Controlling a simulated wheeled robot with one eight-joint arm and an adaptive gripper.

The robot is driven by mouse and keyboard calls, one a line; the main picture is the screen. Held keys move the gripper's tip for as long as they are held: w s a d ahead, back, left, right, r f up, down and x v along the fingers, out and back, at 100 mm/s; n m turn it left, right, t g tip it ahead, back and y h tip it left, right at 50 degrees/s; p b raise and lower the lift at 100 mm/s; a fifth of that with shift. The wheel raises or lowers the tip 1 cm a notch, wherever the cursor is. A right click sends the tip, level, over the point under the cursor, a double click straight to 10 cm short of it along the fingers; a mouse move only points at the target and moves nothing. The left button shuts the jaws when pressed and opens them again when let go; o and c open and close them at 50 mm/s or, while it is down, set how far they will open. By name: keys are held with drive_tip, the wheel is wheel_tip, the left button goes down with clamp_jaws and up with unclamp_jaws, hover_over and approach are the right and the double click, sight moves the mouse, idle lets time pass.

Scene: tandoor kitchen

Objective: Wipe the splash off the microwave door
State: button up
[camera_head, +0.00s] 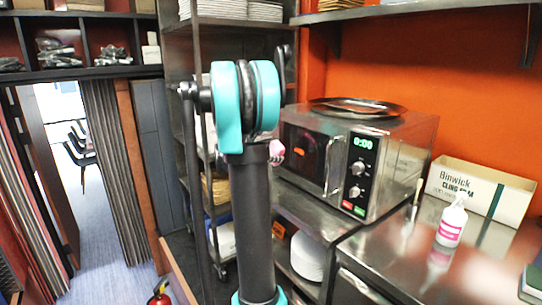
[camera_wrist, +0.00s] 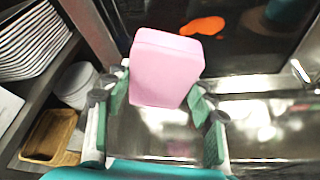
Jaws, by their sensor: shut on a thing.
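The microwave (camera_head: 390,150) stands on the steel counter, its dark door facing left and its display reading 0:00. An orange splash (camera_head: 301,146) is on the door glass; it also shows in the wrist view (camera_wrist: 203,26), above and right of the sponge. My gripper (camera_wrist: 160,95) is shut on a pink sponge (camera_wrist: 166,66), holding it upright between green-padded fingers in front of the door. The sponge appears apart from the splash. In the head view the sponge (camera_head: 276,149) shows only in part beside my arm, which hides the fingers.
A round metal tray (camera_head: 357,107) lies on top of the microwave. A white squeeze bottle (camera_head: 452,222) and a cling film box (camera_head: 478,190) stand on the counter to the right. Plates (camera_wrist: 32,42) and a wooden tray (camera_wrist: 48,137) are on shelves at left.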

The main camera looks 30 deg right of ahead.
sight(290, 150)
drive_tip(key=shift+w+d, duration=0.2)
drive_tip(key=shift+d, duration=2.25)
drive_tip(key=shift+d, duration=1)
drive_tip(key=shift+s+d, duration=0.2)
drive_tip(key=shift+s, duration=1.8)
drive_tip(key=shift+s+d, duration=0.2)
drive_tip(key=shift+s, duration=1.8)
drive_tip(key=shift+w+a, duration=0.15)
drive_tip(key=shift+w, duration=0.9)
drive_tip(key=shift+w+a, duration=0.15)
drive_tip(key=shift+w, duration=2.9)
